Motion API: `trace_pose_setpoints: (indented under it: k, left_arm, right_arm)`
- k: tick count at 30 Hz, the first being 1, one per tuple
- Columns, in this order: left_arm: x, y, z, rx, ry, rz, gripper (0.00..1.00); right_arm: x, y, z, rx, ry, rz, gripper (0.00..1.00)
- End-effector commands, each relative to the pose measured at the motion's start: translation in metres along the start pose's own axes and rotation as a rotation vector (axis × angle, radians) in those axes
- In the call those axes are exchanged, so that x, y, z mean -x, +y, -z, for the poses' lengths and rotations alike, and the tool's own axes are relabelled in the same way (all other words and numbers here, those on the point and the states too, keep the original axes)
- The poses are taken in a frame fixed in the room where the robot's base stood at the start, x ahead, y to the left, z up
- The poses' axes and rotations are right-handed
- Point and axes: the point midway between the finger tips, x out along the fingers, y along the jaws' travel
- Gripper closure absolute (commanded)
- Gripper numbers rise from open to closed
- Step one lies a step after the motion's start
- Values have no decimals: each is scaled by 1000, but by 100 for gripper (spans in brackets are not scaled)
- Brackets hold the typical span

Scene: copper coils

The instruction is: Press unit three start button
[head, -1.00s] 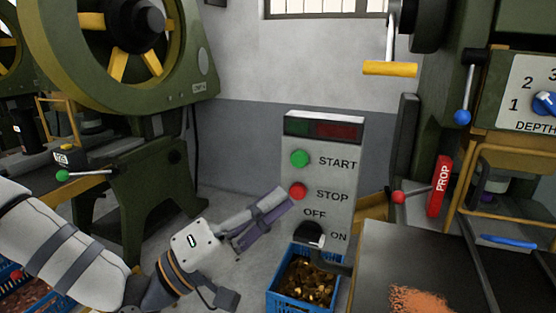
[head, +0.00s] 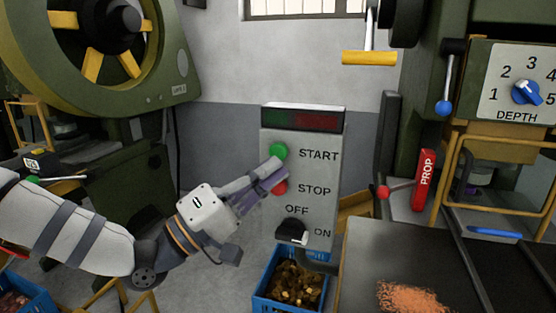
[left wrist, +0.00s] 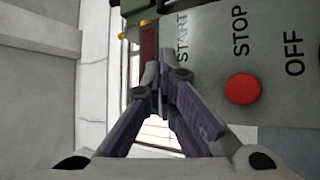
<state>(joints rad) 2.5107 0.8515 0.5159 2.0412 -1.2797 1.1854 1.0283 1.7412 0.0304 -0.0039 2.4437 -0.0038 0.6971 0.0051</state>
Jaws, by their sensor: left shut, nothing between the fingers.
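A grey control panel (head: 317,205) stands upright in the middle of the head view. It has a green START button (head: 277,151), a red STOP button (head: 280,187) and a black OFF/ON knob (head: 291,231). My left gripper (head: 277,172) is shut and empty, its tips at the panel's left side between the green and red buttons in the picture. In the left wrist view the shut fingertips (left wrist: 160,78) lie by the START lettering, and the red STOP button (left wrist: 243,89) is clear to the right. The green button is hidden there. I cannot tell whether the tips touch it.
A blue crate (head: 264,288) of metal scraps stands below the panel. A grey bench (head: 385,250) with copper bits is at right, near a red PROP bar (head: 424,180) and a DEPTH dial (head: 526,92). A large green machine (head: 70,140) stands at left.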

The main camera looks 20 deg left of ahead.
Motion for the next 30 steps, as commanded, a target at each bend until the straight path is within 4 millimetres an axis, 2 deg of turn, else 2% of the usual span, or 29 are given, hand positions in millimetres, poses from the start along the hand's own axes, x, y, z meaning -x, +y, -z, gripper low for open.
trace_pose_setpoints:
  k: [7,30]
  left_arm:
    - [-9,-5,6,1,1,-2,100]
    - [-9,-5,6,1,1,-1,100]
  right_arm:
    - [-5,0,-1,1,-9,-1,60]
    - [-4,0,-1,1,-8,-1,60]
